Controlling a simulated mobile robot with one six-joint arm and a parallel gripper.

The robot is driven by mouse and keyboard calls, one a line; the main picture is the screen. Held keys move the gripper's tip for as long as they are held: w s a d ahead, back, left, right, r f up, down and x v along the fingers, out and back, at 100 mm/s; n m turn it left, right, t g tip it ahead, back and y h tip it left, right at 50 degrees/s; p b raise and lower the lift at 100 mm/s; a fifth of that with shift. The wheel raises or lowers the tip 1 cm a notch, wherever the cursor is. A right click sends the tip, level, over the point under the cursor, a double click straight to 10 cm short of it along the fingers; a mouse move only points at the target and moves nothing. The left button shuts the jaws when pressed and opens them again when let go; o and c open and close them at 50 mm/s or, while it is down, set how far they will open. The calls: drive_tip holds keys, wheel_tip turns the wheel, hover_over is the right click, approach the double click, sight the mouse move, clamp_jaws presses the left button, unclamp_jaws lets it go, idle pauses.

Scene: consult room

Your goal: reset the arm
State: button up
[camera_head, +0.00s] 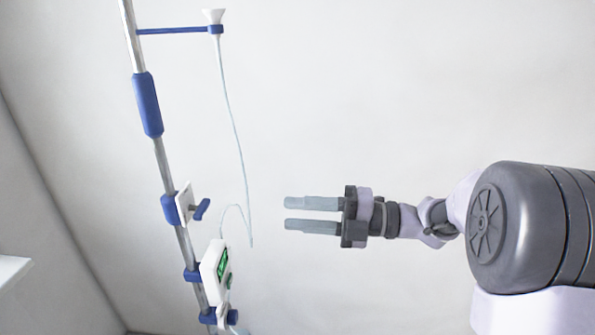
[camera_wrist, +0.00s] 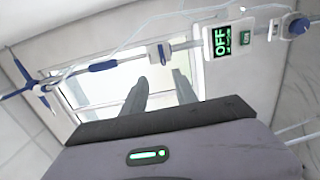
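My gripper (camera_head: 288,214) is in the middle of the camera_head view, with its two grey fingers pointing left. The fingers are apart with a gap between them, and nothing shows in the gap. My arm comes in from the right side of that view. In the camera_wrist view the gripper's fingers (camera_wrist: 160,83) also stand apart and empty, in front of a pale window-like panel.
An IV pole (camera_head: 162,155) stands left of my gripper, with a thin tube (camera_head: 233,120) hanging between them. A pump box (camera_head: 215,272) is clamped low on the pole; its screen (camera_wrist: 222,41) reads OFF. Clear space surrounds the fingers.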

drive_tip(key=w+d+r+m+t+h, duration=0.2)
drive_tip(key=w+r+m+t+h, duration=0.2)
drive_tip(key=w+r+m+t, duration=0.5)
drive_tip(key=s+d+r+m+t+h, duration=0.2)
drive_tip(key=d+m+t+h, duration=0.4)
drive_tip(key=d+m+h, duration=0.7)
drive_tip(key=s+d+f+m+g+h, duration=0.1)
drive_tip(key=s+f+m+g+h, duration=0.1)
drive_tip(key=s+f+m+g, duration=0.65)
drive_tip(key=s+a+f+m+g+y, duration=0.1)
drive_tip(key=s+a+f+m, duration=0.1)
drive_tip(key=s, duration=0.5)
drive_tip(key=s+a+f+m+g+y, duration=0.1)
drive_tip(key=s+a+f+m, duration=0.2)
drive_tip(key=s, duration=0.4)
drive_tip(key=s+a+f+m+g+y, duration=0.1)
drive_tip(key=s+a+f+m, duration=0.1)
drive_tip(key=s, duration=0.4)
wheel_tip(320, 180, down, 2)
drive_tip(key=shift+s+a+m, duration=0.15)
drive_tip(key=shift+s+m, duration=0.25)
drive_tip(key=shift+m, duration=0.35)
